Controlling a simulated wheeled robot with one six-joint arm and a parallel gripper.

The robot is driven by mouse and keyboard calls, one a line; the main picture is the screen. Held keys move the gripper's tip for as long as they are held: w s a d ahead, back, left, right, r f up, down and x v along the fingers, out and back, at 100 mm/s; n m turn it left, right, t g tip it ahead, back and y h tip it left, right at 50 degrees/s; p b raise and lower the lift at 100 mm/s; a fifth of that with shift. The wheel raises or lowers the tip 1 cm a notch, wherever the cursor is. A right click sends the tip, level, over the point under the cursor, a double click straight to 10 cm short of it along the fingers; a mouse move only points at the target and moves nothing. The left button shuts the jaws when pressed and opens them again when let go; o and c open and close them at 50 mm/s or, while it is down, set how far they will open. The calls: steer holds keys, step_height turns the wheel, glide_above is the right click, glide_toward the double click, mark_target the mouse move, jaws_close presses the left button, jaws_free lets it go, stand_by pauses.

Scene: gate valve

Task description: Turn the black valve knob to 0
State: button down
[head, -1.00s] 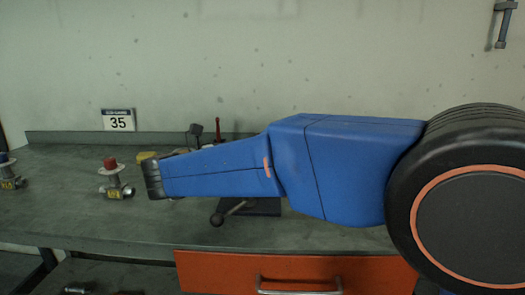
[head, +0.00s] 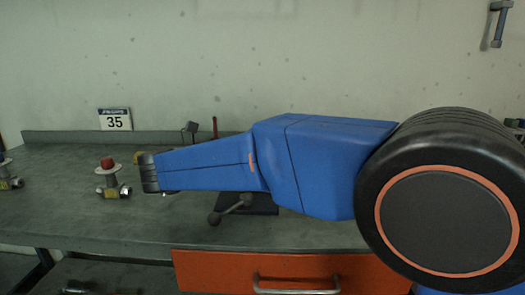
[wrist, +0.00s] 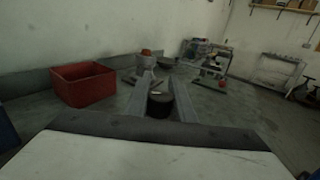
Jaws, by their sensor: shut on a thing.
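In the wrist view the two grey fingers of my gripper (wrist: 158,88) point forward, one on each side of a black round knob (wrist: 160,105). The gripper is shut on this knob, low between the fingers. The knob's marking and pointer are too small and dark to read. In the head view my blue arm stretches across the bench, and the black knob and fingers do not show clearly behind it.
A red bin (wrist: 83,84) stands left of the fingers by the wall. A red-topped valve (head: 107,172) and a sign reading 35 (head: 115,119) are at left on the grey bench (head: 80,220). A ball-ended handle (head: 230,208) lies below my arm. An orange drawer (head: 215,270) is in front.

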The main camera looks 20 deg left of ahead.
stand_by(0.9)
steer(key=c, duration=1.5)
jaws_free()
steer(key=shift+a, duration=0.1)
